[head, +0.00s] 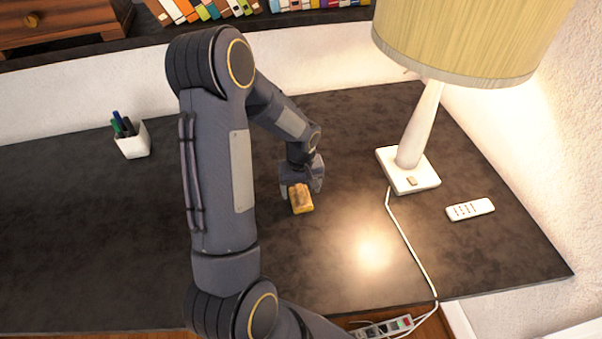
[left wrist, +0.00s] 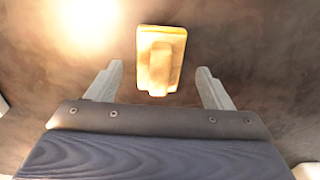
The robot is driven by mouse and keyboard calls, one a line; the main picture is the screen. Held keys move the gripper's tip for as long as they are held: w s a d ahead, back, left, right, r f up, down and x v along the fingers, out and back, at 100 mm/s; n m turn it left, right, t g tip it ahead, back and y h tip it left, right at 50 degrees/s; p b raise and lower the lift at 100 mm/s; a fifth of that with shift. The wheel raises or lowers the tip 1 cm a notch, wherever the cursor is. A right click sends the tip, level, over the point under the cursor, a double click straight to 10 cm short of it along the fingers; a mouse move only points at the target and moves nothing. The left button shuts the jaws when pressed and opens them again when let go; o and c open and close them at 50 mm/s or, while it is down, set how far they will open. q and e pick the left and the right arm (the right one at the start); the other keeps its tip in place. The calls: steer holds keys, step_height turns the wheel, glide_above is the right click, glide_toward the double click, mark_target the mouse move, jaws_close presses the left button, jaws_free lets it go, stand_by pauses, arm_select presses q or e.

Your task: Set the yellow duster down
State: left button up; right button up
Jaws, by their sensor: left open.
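The yellow duster (head: 301,201) lies on the dark desk top (head: 335,250), right at my left gripper (head: 302,188). In the left wrist view the duster (left wrist: 160,62) is a yellow block with a raised handle, ahead of and between the fingers. My left gripper (left wrist: 160,88) is open, with a clear gap on both sides of the duster. In the head view the gripper hides the duster's far end. My right gripper is not in view.
A lamp (head: 417,135) with a white base stands right of the duster, its cord (head: 405,235) running to a power strip (head: 385,328). A white remote (head: 470,209) lies further right. A pen cup (head: 131,140) stands at the left. The desk between lamp and gripper is clear.

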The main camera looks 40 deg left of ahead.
mark_target(301, 192)
arm_select(q)
step_height(301, 192, up, 9)
steer(key=s+d+r+m+t+h, duration=0.2)
steer(key=s+d+r+m+t, duration=0.1)
steer(key=s+d+r, duration=0.45)
steer(key=s+d+r+m+t+h, duration=0.1)
steer(key=s+d+m, duration=0.4)
steer(key=s, duration=0.5)
step_height(301, 192, up, 2)
steer(key=shift+s+d+r+m+t+h+b, duration=0.15)
steer(key=shift+d+r+m+t+h+b, duration=0.25)
steer(key=shift+d+t, duration=0.45)
steer(key=shift+f, duration=0.15)
